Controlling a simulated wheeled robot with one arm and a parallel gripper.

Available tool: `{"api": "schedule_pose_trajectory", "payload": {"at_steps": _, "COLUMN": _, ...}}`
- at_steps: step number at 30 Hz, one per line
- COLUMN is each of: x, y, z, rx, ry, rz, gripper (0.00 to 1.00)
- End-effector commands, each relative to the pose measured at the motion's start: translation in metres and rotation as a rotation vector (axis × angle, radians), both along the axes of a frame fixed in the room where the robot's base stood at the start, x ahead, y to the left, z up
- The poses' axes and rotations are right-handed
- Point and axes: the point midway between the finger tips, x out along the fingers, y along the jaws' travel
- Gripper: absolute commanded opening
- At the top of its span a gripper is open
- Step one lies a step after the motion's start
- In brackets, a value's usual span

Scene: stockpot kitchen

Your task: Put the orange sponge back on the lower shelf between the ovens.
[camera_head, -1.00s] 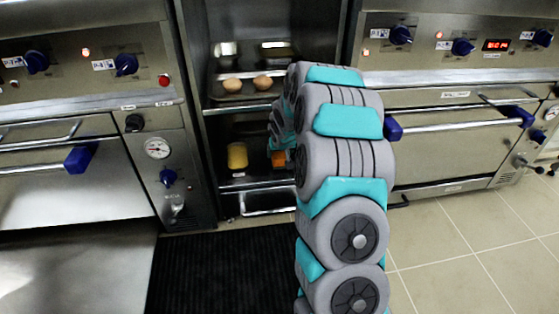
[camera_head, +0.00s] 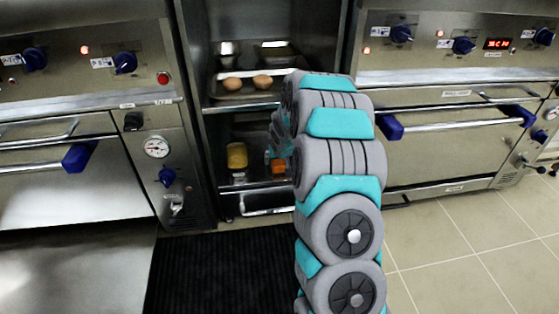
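The orange sponge (camera_head: 279,166) is a small block low in the open bay between the two ovens, at the lower shelf (camera_head: 258,185). My gripper (camera_head: 273,156) is in that bay, close above and beside the sponge. It is small and mostly hidden by my arm, so I cannot tell whether its fingers are open or closed on the sponge. I also cannot tell whether the sponge bears fully on the shelf.
A yellow container (camera_head: 237,157) stands on the lower shelf left of the sponge. Above, a tray (camera_head: 240,93) holds two round brown items, with metal pans behind. Ovens flank the bay on the left (camera_head: 70,110) and right (camera_head: 455,150). A black mat (camera_head: 220,275) lies in front.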

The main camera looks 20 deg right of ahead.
Motion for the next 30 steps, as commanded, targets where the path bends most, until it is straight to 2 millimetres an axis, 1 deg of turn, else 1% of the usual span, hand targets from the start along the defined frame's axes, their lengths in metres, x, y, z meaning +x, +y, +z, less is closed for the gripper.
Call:
{"api": "schedule_pose_trajectory", "payload": {"at_steps": 8, "x": 0.000, "y": 0.000, "z": 0.001, "rx": 0.000, "ry": 0.000, "rz": 0.000, "gripper": 1.00}}
{"api": "schedule_pose_trajectory", "payload": {"at_steps": 14, "x": -0.004, "y": 0.001, "z": 0.011, "rx": -0.001, "ry": -0.002, "rz": 0.000, "gripper": 1.00}}
{"api": "schedule_pose_trajectory", "payload": {"at_steps": 20, "x": -0.017, "y": 0.005, "z": 0.032, "rx": 0.000, "ry": -0.001, "rz": 0.000, "gripper": 1.00}}
{"api": "schedule_pose_trajectory", "payload": {"at_steps": 30, "x": -0.047, "y": 0.014, "z": 0.084, "rx": -0.001, "ry": -0.006, "rz": 0.001, "gripper": 1.00}}
